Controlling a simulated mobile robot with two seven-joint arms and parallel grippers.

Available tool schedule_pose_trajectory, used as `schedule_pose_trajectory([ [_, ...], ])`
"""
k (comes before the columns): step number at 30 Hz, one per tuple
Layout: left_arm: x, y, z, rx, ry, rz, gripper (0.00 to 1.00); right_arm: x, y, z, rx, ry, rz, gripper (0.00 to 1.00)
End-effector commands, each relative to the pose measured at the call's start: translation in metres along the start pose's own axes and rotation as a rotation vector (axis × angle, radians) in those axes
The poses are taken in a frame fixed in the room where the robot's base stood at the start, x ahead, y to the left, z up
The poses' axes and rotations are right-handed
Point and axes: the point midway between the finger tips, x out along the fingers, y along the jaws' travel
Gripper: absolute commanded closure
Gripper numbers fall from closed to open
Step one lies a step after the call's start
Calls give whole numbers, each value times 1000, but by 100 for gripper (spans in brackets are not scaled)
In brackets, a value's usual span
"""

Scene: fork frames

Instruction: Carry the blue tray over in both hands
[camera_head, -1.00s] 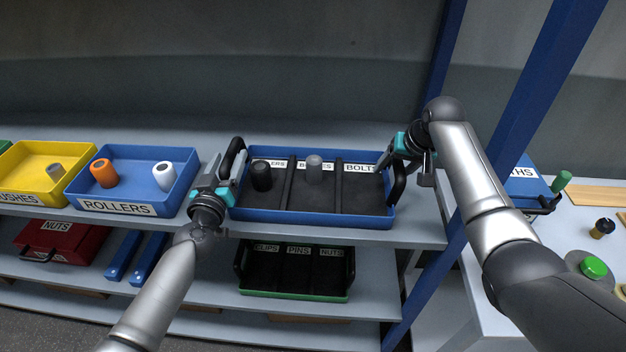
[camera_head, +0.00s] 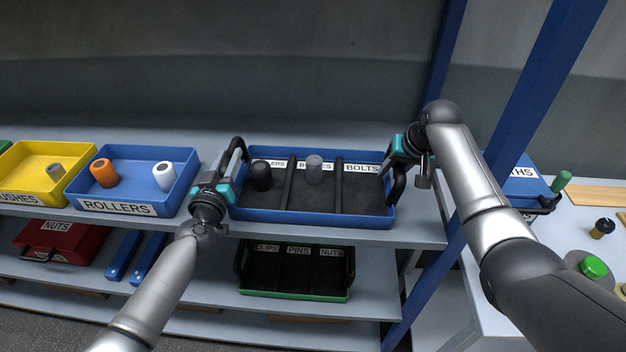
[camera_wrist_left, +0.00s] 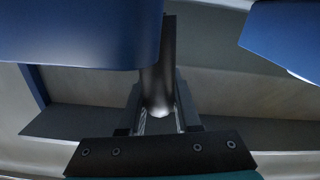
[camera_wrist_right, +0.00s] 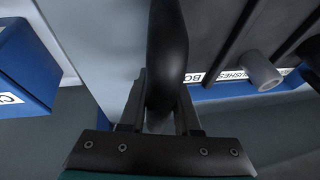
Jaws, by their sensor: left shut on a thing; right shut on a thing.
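The blue tray (camera_head: 310,217) sits on the upper shelf, with a black floor split by dividers into three labelled compartments. A black cylinder (camera_head: 261,176) stands in its left compartment and a grey cylinder (camera_head: 314,169) in the middle one; the right one, labelled BOLTS, is empty. My left gripper (camera_head: 228,172) is shut on the tray's left black handle, which also shows in the left wrist view (camera_wrist_left: 158,85). My right gripper (camera_head: 398,160) is shut on the right black handle, seen between the fingers in the right wrist view (camera_wrist_right: 166,60).
Left of the tray stand a blue ROLLERS bin (camera_head: 117,207) and a yellow bin (camera_head: 35,165). A green-rimmed tray (camera_head: 292,296) is on the shelf below. A blue post (camera_head: 525,100) rises at right, before a bench (camera_head: 575,235) holding another blue tray (camera_head: 525,183).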

Motion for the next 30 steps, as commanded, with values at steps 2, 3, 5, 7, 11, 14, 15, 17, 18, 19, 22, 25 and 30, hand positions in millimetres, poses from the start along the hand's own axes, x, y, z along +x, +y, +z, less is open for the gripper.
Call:
schedule_pose_trajectory([
  [2,0,0,0,-1,0,0,97,0,0,0,0,0,0,97],
  [3,0,0,0,-1,0,0,100,0,0,0,0,0,0,100],
  [5,0,0,0,-1,0,0,100,0,0,0,0,0,0,100],
  [7,0,0,0,-1,0,0,100,0,0,0,0,0,0,100],
  [11,0,0,0,-1,-1,0,100,0,0,0,0,0,0,100],
  [14,0,0,0,-1,-1,0,100,0,0,0,0,0,0,100],
  [15,0,0,0,-1,-1,0,100,0,0,0,0,0,0,100],
  [17,0,0,0,-1,-1,0,100,0,0,0,0,0,0,100],
  [18,0,0,0,-1,-1,0,100,0,0,0,0,0,0,100],
  [19,0,0,0,-1,-1,0,100,0,0,0,0,0,0,100],
  [22,0,0,0,-2,-1,0,100,0,0,0,0,0,0,100],
  [25,0,0,0,-2,-1,0,100,0,0,0,0,0,0,100],
  [30,0,0,1,-2,-1,-1,100,0,0,0,0,0,0,100],
])
